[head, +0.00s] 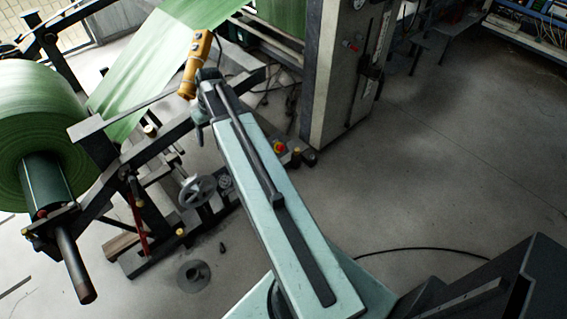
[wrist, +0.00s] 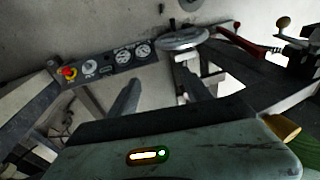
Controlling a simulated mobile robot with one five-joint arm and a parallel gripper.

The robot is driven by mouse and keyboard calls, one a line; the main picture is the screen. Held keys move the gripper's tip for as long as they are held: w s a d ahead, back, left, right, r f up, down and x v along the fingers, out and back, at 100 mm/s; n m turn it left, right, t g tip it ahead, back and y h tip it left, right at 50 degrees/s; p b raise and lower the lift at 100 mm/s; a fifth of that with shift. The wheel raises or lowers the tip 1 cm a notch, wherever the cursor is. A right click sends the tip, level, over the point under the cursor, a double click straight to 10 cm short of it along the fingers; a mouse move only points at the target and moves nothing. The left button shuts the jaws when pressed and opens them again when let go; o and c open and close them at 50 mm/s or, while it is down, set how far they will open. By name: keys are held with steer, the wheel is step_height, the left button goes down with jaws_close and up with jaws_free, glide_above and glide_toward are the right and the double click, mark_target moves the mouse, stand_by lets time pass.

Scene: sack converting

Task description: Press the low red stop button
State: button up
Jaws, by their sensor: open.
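The red stop button (head: 279,147) sits on a yellow base, low at the right end of the machine's dark lower beam. It also shows in the wrist view at the left end of a grey control panel (wrist: 69,72). My gripper (wrist: 157,76) shows at the middle of the wrist view, with its two dark fingers apart and nothing seen between them. The button lies to the left of the fingers in that view, apart from them. In the head view my pale green arm reaches past the button on its left; the fingers cannot be made out there.
A handwheel (head: 197,190) and dials stand left of the button; the handwheel is above my fingers in the wrist view (wrist: 182,38). A large green roll (head: 40,130) is at left. A grey cabinet (head: 340,70) rises behind the button. Bare floor (head: 450,150) lies right.

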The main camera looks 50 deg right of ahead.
steer(key=w+d+f+t+b, duration=0.1)
steer(key=d+f+b, duration=0.8)
steer(key=d+f, duration=0.3)
steer(key=m+t+b, duration=0.2)
steer(key=b, duration=1.4)
glide_toward(282, 147)
steer(key=f, duration=0.1)
steer(key=b+x, duration=0.6)
steer(key=x, duration=0.1)
steer(key=shift+f, duration=0.25)
steer(key=shift+w+a+f+b, duration=0.1)
steer(key=shift+w+f+b, duration=0.2)
steer(key=shift+f+b, duration=0.1)
steer(key=shift+r, duration=0.15)
jaws_close()
